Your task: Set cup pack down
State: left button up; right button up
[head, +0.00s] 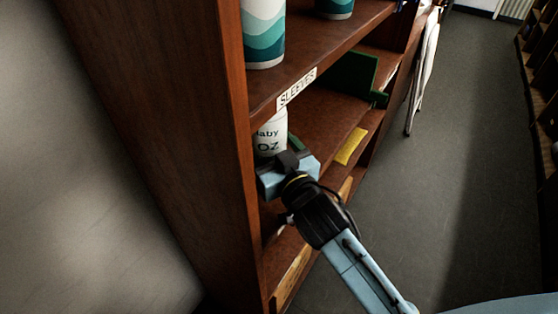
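A white cup pack (271,132) with dark lettering reading "aby" and "OZ" stands upright at the left end of the shelf below the "SLEEVES" label. The shelf's upright panel hides its left side. My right gripper (286,163) comes in from the lower right and is at the lower part of the pack, covering its base. Its fingers are hidden, so I cannot tell whether they are closed on the pack, or whether the pack touches the shelf board (322,122). My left gripper is out of view.
A "SLEEVES" label (297,89) is on the upper board's edge. Teal-and-white patterned cups (264,35) stand above it. A dark green object (350,73) is farther along the shelf, and a yellow label (350,146) is below. Open floor (420,190) lies to the right.

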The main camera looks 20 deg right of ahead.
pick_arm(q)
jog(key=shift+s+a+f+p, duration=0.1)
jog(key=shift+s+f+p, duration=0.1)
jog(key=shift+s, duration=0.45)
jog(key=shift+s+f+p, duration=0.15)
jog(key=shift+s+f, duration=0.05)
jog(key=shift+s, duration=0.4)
pick_arm(e)
jog(key=s+d, duration=0.2)
jog(key=s, duration=0.9)
jog(key=shift+s, duration=0.4)
